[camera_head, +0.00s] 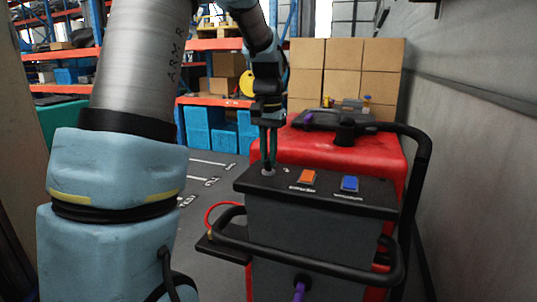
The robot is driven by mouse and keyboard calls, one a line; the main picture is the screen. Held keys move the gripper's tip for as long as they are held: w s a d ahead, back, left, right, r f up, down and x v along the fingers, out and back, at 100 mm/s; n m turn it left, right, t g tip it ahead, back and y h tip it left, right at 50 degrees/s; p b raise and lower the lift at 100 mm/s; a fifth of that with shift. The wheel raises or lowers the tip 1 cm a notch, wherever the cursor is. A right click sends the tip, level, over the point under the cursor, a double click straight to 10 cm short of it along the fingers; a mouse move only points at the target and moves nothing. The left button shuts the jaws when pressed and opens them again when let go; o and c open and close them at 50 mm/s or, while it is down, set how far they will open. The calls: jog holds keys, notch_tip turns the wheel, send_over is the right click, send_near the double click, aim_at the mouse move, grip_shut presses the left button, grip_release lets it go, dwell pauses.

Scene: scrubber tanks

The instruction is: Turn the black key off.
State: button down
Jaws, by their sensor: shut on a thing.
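The red and black scrubber machine (340,150) stands ahead of me, right of the middle. Its dark control panel (320,197) faces up, with an orange switch (306,177) and a blue switch (350,184) on it. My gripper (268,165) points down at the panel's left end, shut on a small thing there. This is where the black key would sit, but the fingers hide most of it and its turn angle cannot be made out. A small round grey base (268,172) shows just under the fingertips.
A black handlebar (310,262) curves round the machine's front, with a red cable (220,212) at its left. Cardboard boxes (343,72) are stacked behind. Blue crates (205,128) and shelving stand at the back left. A grey wall (470,150) closes the right side.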

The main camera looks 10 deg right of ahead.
aim_at(268, 158)
jog(key=shift+n, duration=0.5)
jog(key=c, duration=0.9)
grip_release()
jog(key=shift+o, duration=0.2)
notch_tip(268, 158, up, 11)
jog(key=b, duration=0.2)
jog(key=shift+f, duration=0.1)
